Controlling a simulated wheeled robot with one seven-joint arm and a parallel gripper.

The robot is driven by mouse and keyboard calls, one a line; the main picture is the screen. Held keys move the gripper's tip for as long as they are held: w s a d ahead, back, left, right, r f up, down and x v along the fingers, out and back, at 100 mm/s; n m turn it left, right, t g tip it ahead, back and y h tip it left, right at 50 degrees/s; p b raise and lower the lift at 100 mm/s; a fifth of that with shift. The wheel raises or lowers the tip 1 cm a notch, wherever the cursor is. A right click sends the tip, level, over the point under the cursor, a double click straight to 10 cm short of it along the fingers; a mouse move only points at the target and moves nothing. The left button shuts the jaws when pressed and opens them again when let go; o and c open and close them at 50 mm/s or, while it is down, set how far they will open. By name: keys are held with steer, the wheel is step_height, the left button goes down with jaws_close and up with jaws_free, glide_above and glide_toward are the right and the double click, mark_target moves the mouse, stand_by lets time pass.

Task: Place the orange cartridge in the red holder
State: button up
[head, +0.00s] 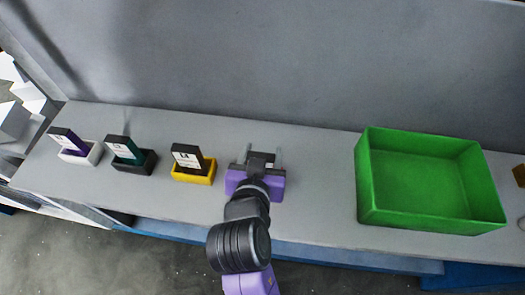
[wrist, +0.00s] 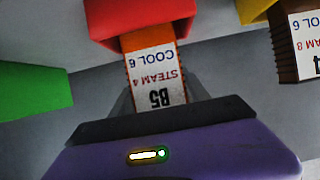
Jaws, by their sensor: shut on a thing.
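My gripper (wrist: 158,105) is shut on the orange cartridge (wrist: 150,42), whose white label reads B5, STEAM 4, COOL 6. The cartridge's orange end meets the open edge of the red holder (wrist: 108,16) at the top of the wrist view. That end overlaps the holder's opening; I cannot tell how deep it sits or whether it touches. In the head view my gripper (head: 263,160) is over the shelf, right of the yellow holder. There the red holder and the orange cartridge are hidden by my gripper and arm.
A yellow holder (head: 194,178) with a dark cartridge (head: 187,155) stands just left. A black holder (head: 133,165) with a teal cartridge and a white holder (head: 80,157) with a purple cartridge stand farther left. A large empty green bin (head: 375,202) is at right. A grey wall rises behind.

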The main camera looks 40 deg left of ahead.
steer(key=o, duration=1.4)
steer(key=shift+f, duration=0.1)
steer(key=shift+r, duration=0.2)
steer(key=b+v, duration=0.1)
steer(key=v, duration=1.1)
steer(key=shift+f, duration=0.1)
